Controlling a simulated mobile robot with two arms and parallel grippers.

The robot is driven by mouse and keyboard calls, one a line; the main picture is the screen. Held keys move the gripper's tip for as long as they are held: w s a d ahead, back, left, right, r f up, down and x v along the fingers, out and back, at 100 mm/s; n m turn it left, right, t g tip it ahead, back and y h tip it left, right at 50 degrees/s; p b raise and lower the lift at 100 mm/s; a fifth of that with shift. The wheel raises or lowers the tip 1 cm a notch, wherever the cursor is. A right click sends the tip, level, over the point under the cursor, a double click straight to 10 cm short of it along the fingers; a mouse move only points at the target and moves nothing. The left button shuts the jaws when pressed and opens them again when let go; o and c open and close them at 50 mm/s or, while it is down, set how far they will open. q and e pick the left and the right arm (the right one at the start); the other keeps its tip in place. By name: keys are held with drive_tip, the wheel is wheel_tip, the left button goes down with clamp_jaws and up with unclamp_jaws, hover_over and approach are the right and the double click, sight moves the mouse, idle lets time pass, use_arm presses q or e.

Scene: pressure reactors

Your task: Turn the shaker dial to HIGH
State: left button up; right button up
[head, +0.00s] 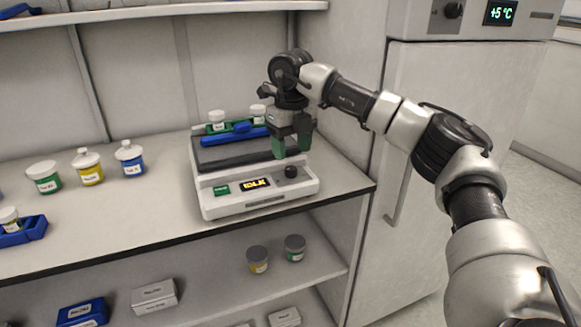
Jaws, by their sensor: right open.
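The white shaker (260,203) stands on the shelf top near its right end. Its small black dial (291,172) is on the front panel, to the right of a display (255,184) that reads IDLE. A green button (221,190) is at the panel's left. My right gripper (292,153) points down just above and behind the dial, with its green-tipped fingers apart and empty. I cannot tell whether a fingertip touches the shaker. The dial's setting is too small to read. My left gripper is not in view.
A blue clamp (250,132) and white-capped jars sit on the shaker's platform behind my gripper. Several jars, including a yellow one (88,170), stand to the left. A fridge (430,110) with a +5 °C display is at the right. The shelf top left of the shaker has free room.

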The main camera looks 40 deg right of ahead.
sight(291, 168)
wheel_tip(291, 168, down, 5)
drive_tip(key=shift+f, duration=0.1)
idle(0.3)
drive_tip(key=c, duration=0.9)
